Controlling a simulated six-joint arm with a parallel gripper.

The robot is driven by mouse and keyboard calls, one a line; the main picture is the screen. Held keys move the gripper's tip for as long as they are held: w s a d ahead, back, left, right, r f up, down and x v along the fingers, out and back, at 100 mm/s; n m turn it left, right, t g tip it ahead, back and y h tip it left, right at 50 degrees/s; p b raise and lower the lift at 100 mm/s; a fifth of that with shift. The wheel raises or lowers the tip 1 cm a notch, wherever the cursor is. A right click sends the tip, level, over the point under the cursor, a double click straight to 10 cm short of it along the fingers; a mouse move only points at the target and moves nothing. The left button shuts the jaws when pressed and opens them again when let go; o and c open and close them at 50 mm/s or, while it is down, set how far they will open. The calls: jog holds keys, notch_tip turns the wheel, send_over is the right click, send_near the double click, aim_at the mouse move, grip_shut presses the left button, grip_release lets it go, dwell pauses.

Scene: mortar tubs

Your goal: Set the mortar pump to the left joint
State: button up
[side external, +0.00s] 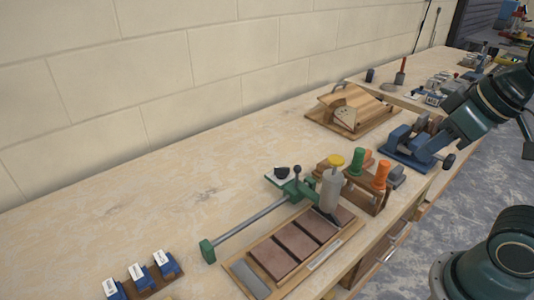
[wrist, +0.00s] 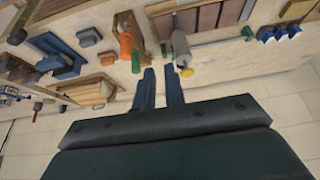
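The likely mortar pump is a pale grey bottle (side external: 331,190) with a yellow cap, upright near the right end of a wooden tray in the side view. It also shows in the wrist view (wrist: 181,48), yellow end downwards in that picture. The tray holds several brown slabs (side external: 296,241) with narrow dark gaps between them; it shows at the top of the wrist view (wrist: 202,18). My gripper (wrist: 160,72) has two blue fingers apart with nothing between them. In the wrist picture its fingertips lie just left of the bottle. I cannot pick the gripper out clearly in the side view.
A green clamp (side external: 208,250) with a long bar lies behind the tray. A wooden rack (side external: 362,196) with green and orange bottles stands right of the pump. A blue vise (side external: 405,150) is further right. Blue boxes (side external: 140,276) sit front left; the bench's left area is bare.

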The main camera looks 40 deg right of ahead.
jog(key=o, duration=0.5)
jog(key=shift+w+r, duration=0.15)
jog(key=shift+w, duration=0.05)
jog(key=n+g, duration=0.6)
jog(key=n, duration=0.1)
send_over(298, 166)
notch_tip(298, 166, down, 5)
jog(key=shift+f, duration=0.2)
jog(key=shift+f, duration=0.1)
notch_tip(298, 166, down, 14)
jog(key=shift+r, duration=0.2)
grip_shut()
